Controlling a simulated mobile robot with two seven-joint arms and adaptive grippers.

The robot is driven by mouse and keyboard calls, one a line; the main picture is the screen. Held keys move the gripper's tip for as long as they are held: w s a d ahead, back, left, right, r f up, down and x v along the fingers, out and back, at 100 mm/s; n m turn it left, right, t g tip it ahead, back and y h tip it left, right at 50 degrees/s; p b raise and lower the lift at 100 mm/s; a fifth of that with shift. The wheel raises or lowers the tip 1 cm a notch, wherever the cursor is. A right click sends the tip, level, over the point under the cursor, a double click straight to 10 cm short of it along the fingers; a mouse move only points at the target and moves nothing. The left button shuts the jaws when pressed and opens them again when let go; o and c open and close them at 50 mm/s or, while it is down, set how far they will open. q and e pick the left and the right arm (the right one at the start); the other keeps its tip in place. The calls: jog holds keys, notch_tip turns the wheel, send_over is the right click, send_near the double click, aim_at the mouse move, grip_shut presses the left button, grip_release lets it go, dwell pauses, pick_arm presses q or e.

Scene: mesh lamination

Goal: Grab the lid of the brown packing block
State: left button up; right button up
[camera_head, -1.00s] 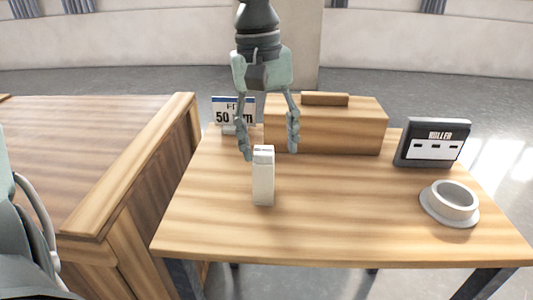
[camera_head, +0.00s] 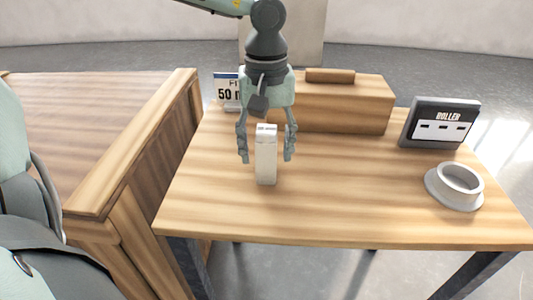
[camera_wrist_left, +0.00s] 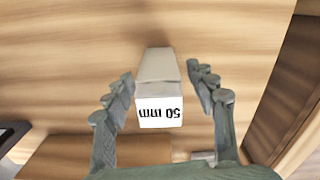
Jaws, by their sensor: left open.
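The brown packing block (camera_head: 345,108) is a long wood-grain box at the back of the table. A low bar (camera_head: 330,76) sits on its top; I cannot tell where the lid's edge runs. My left gripper (camera_head: 266,158) is open in front of the box, hiding its left part. Its fingers stand either side of an upright white block (camera_head: 266,165), apart from it. In the left wrist view, the white block (camera_wrist_left: 155,70) reads "50 mm" and lies between the open fingers (camera_wrist_left: 168,82). The brown block's edge (camera_wrist_left: 70,155) shows below. My right gripper is out of view.
A dark "ROLLER" stand (camera_head: 440,122) and a grey ring-shaped holder (camera_head: 455,186) are at the right. A "50 mm" sign (camera_head: 227,93) stands behind the gripper. A larger wooden table (camera_head: 100,125) adjoins at left. The front of the table (camera_head: 330,215) is clear.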

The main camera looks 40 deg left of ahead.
pick_arm(q)
jog(key=shift+r, duration=0.1)
grip_shut()
dwell(0.3)
